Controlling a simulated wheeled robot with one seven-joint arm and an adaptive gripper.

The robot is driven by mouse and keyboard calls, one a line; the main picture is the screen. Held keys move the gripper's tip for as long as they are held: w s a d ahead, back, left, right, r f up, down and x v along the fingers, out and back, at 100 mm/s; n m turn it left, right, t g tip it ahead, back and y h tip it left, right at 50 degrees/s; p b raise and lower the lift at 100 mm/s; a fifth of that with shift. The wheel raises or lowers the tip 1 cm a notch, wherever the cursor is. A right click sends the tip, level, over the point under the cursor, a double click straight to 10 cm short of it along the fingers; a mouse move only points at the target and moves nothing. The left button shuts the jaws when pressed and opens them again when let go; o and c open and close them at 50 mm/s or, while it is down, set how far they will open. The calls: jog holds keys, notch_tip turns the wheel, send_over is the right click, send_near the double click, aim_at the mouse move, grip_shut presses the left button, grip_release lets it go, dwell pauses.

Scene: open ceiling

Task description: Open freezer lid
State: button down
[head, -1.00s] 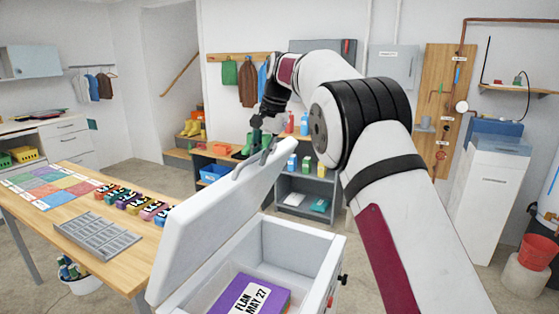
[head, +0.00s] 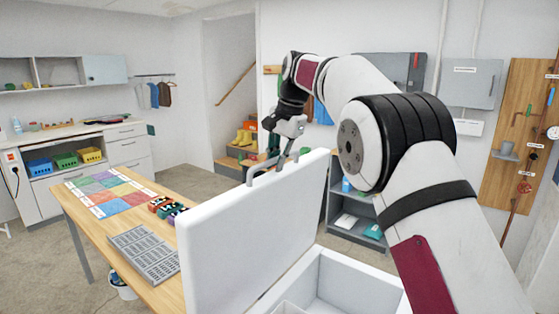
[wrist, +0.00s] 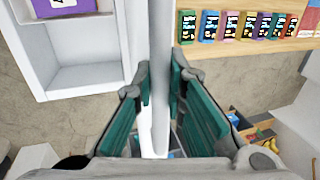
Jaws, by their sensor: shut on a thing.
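The white freezer lid (head: 255,230) stands raised, steeply upright, above the open white freezer (head: 350,280). A grey handle (head: 262,178) sits at the lid's top edge. My gripper (head: 280,150) is at that handle, shut on it. In the wrist view, the teal pads of my gripper (wrist: 160,85) lie on both sides of the lid's pale edge (wrist: 160,25); the handle itself is hard to make out there. A purple box (wrist: 65,8) shows inside the open freezer in the wrist view.
A wooden table (head: 100,230) with a coloured mat (head: 110,190), a grey tray (head: 145,255) and several coloured packs (head: 165,207) stands left of the lid. A grey shelf (head: 350,225) stands behind. Bare floor lies between them.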

jog(key=shift+w+a+r, duration=0.15)
jog(key=shift+a+r, duration=0.05)
jog(key=shift+a, duration=0.15)
jog(key=c, duration=1.6)
grip_release()
jog(key=shift+w+a+f, duration=0.1)
jog(key=shift+a+f, duration=0.05)
jog(key=shift+d+r, duration=0.3)
jog(key=shift+r, duration=0.2)
jog(key=v, duration=0.6)
jog(key=shift+r, duration=0.15)
jog(key=shift+s+d+r, duration=0.1)
jog(key=shift+s, duration=0.15)
